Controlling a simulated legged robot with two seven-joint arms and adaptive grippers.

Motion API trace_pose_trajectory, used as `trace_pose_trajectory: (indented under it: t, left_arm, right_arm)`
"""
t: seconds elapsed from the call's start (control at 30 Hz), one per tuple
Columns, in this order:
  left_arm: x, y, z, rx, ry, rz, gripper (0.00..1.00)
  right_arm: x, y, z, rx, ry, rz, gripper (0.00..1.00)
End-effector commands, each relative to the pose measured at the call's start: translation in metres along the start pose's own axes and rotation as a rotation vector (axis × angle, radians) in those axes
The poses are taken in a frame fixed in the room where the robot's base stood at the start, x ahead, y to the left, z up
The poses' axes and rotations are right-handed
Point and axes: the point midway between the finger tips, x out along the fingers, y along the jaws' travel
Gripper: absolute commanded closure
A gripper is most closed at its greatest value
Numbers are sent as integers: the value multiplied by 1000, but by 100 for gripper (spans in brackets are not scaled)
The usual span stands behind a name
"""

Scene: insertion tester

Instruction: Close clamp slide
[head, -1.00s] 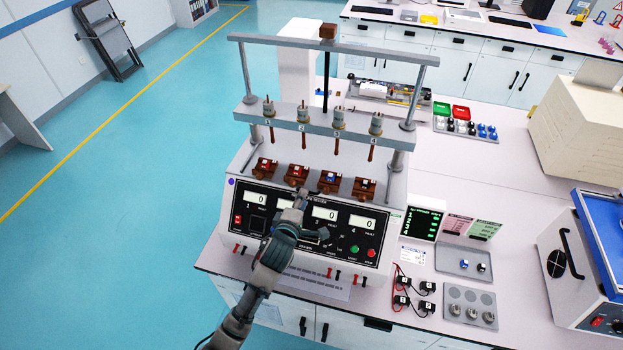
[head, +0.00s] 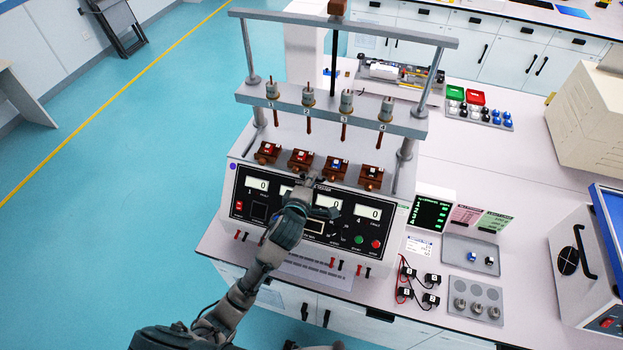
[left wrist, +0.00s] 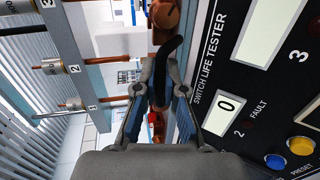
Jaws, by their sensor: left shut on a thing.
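The switch life tester (head: 325,215) has a row of brown clamps with small switches in them. The second clamp (head: 301,161) holds a red switch, and the third clamp (head: 334,170) a blue one. My left gripper (head: 312,183) is at the front of the second and third clamps, above the panel. In the left wrist view my left gripper (left wrist: 160,90) has its fingers drawn together. A brown-red clamp part (left wrist: 156,122) shows between them. My right gripper is not in view.
Plungers hang from a grey crossbar (head: 330,112) above the clamps, between two posts. The numbered displays, knobs and buttons lie just below the gripper. A grey tray (head: 470,262) and black connectors (head: 430,300) lie to the right on the bench.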

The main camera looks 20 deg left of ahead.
Motion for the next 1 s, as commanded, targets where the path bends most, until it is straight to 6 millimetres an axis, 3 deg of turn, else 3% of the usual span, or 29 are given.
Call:
trace_pose_trajectory:
  t: [0.17, 0.4, 0.53, 0.9, 0.93, 1.0]
  left_arm:
    - [7, -1, -2, -1, 6, -6, 100]
    - [63, 9, -4, -4, 8, -9, 100]
    - [84, 13, -6, 0, 8, -9, 100]
    - [91, 15, -6, 1, 5, -8, 100]
    - [91, 15, -6, 1, 5, -8, 86]
    - [91, 16, -5, 1, 5, -7, 69]
  right_arm:
    - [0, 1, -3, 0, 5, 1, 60]
    - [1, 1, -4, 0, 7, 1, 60]
    - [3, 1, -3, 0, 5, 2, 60]
    - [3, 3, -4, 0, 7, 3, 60]
    - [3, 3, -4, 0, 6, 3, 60]
    - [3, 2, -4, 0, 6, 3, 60]
